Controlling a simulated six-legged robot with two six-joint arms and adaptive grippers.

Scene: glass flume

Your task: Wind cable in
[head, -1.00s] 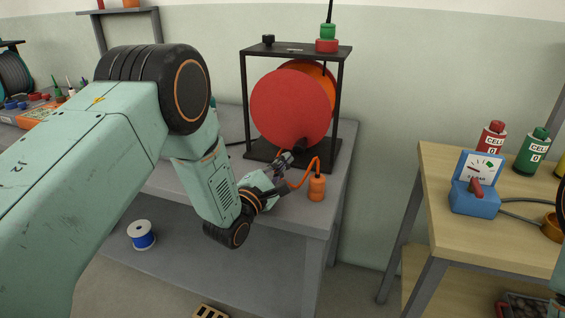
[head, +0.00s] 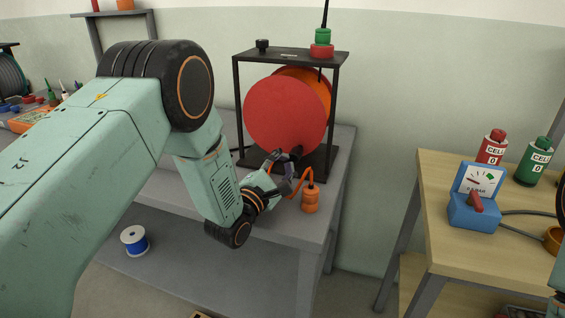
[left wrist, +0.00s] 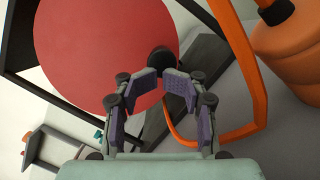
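The cable reel, a red disc (head: 284,112) with an orange disc behind it, stands in a black frame (head: 337,105) on the grey table. A dark handle (head: 297,153) sticks out low on the red disc; it also shows as a round black knob (left wrist: 160,58) in the left wrist view. An orange cable (head: 303,180) runs to an orange ribbed weight-like piece (head: 311,200) on the table. My left gripper (head: 283,161) is at the handle. In the left wrist view its fingers (left wrist: 161,84) are apart, with the knob just beyond the gap; contact is not clear. My right gripper is out of view.
A wooden bench (head: 440,190) at right carries a blue meter box (head: 474,205) and red (head: 493,148) and green (head: 533,160) cell bottles. A blue spool (head: 134,240) sits on the lower shelf. The orange cable (left wrist: 250,85) loops close beside my right-hand finger in the wrist view.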

